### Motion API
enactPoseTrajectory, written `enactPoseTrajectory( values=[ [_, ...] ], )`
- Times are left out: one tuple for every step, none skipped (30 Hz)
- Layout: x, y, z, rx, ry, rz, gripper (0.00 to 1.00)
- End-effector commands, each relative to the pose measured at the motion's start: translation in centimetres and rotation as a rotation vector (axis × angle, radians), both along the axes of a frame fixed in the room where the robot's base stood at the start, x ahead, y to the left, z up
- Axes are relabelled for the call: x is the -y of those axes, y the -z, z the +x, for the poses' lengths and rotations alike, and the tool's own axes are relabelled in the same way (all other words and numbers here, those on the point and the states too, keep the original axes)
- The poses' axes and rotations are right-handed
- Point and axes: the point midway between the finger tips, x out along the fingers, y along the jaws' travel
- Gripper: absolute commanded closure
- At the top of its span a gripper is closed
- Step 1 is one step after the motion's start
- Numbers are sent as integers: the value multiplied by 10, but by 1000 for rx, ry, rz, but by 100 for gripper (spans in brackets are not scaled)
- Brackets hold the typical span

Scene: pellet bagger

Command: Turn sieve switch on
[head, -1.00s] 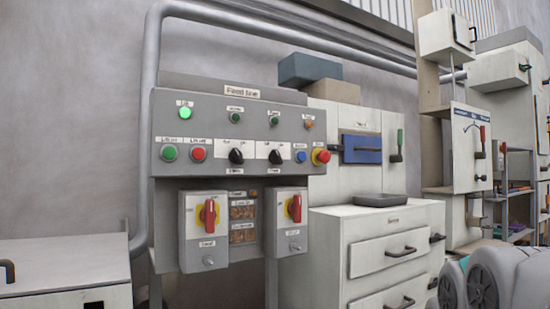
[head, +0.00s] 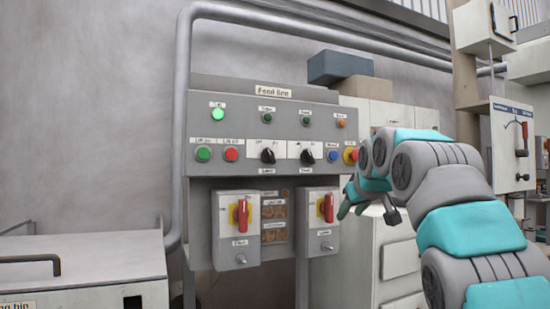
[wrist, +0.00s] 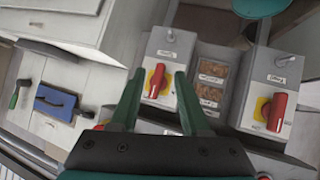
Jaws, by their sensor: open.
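The grey Feed line panel (head: 262,110) stands against the wall. Below it hang two switch boxes, left (head: 223,258) and right (head: 311,254), each with an upright red rotary handle on a yellow plate. Two black selector knobs, left (head: 268,155) and right (head: 307,155), sit on the panel. The labels are too small for me to tell which is the sieve switch. My gripper (head: 352,207) is open and empty, just right of the right box. In the wrist view the red handle (wrist: 156,80) of that box shows between my gripper's fingertips (wrist: 160,76), apparently apart from them.
Green (head: 203,154), red (head: 231,154) and blue (head: 333,156) buttons line the panel. A red emergency stop (head: 352,155) is at its right end, close to my arm. White drawers (head: 398,259) stand behind my arm.

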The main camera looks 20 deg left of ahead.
Motion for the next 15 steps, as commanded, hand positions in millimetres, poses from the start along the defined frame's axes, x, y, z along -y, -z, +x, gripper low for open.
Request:
enactPoseTrajectory(
  values=[
    [-13, -10, 5, 38, -30, 3, 54],
    [-20, -19, 5, 66, -48, 5, 54],
    [-29, -27, 7, 97, -70, 8, 54],
    [-36, -33, 7, 120, -86, 10, 54],
    [-43, -40, 7, 146, -104, 13, 54],
    [-52, -49, 6, 179, -128, 16, 54],
    [-59, -55, 5, 205, -146, 18, 54],
    [-65, -59, 4, 226, -163, 21, 54],
    [-73, -68, 1, 261, -186, 25, 54],
    [-79, -73, -2, 285, -203, 29, 54],
    [-84, -79, -4, 310, -219, 32, 54],
    [-91, -84, -8, 342, -242, 36, 54],
    [-96, -89, -11, 365, -259, 40, 54],
    [-101, -95, -16, 393, -275, 44, 54],
    [-107, -99, -20, 423, -295, 48, 54]
  ],
)
